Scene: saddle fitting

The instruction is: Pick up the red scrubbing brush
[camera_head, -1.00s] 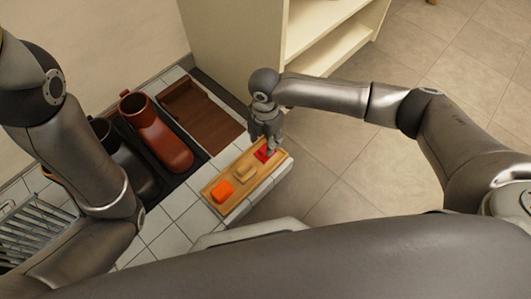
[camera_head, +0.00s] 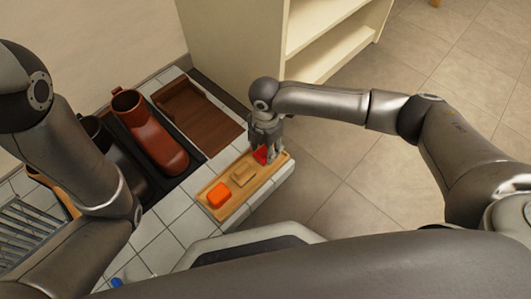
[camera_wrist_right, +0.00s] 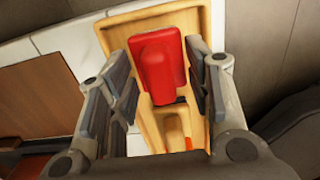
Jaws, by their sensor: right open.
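The red scrubbing brush (camera_head: 261,154) lies at the far right end of a wooden tray (camera_head: 225,204) on the tiled counter. In the right wrist view the red brush (camera_wrist_right: 158,62) sits between the two fingers of my right gripper (camera_wrist_right: 155,100), which are open on either side of it with gaps. In the head view my right gripper (camera_head: 268,150) is over the brush and partly hides it. My left arm comes in from the left, but its gripper is not visible.
The tray also holds a tan brush (camera_head: 243,175) and an orange one (camera_head: 218,194). A brown wooden tray (camera_head: 200,117) lies behind. A cream shelf (camera_head: 240,50) stands at the back.

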